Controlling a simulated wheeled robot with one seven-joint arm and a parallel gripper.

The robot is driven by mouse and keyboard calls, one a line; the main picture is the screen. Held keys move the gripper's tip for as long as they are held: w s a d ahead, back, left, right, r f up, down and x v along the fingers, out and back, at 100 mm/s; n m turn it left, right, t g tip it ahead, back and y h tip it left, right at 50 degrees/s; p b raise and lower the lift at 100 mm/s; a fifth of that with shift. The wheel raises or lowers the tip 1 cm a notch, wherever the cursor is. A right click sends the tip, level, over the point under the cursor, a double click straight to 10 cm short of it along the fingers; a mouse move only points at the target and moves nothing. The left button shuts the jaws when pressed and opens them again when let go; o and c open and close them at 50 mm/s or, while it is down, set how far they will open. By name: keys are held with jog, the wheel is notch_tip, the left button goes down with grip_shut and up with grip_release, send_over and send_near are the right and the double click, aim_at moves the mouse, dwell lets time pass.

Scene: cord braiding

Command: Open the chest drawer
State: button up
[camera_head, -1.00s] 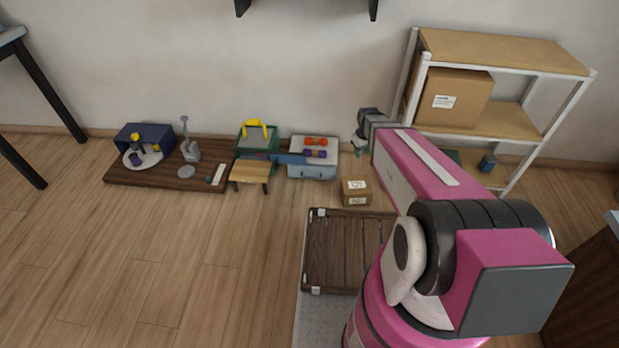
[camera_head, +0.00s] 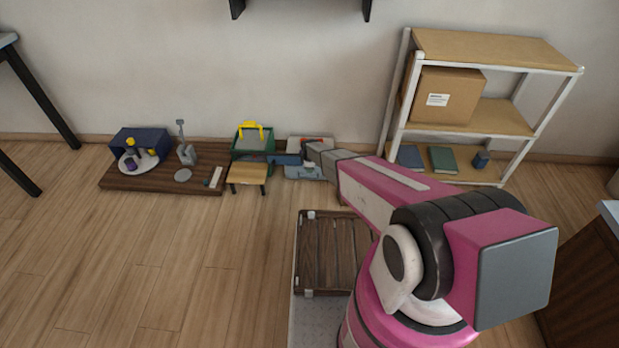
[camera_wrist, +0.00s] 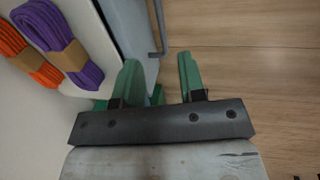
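The chest (camera_head: 296,171) is a small light blue-grey box on the floor by the wall, partly hidden by my arm in the head view. In the wrist view its front (camera_wrist: 127,22) stands at the top, with a thin grey bar handle (camera_wrist: 157,28). The drawer looks shut, though much of its front is out of view. My gripper (camera_wrist: 158,66) has two green fingers spread apart with nothing between them. The handle lies just beyond the gap between the fingertips, and I cannot tell whether they touch it.
Orange cord (camera_wrist: 30,55) and purple cord (camera_wrist: 60,45) bundles lie on the chest top. A small wooden stool (camera_head: 248,174) and a green box (camera_head: 252,142) stand left of it. A white shelf (camera_head: 490,95) stands to the right.

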jog(key=f, duration=0.3)
jog(key=w+f, duration=0.1)
jog(key=f, duration=0.2)
jog(key=w+f, duration=0.1)
jog(key=f, duration=0.2)
jog(key=shift+f, duration=0.2)
grip_shut()
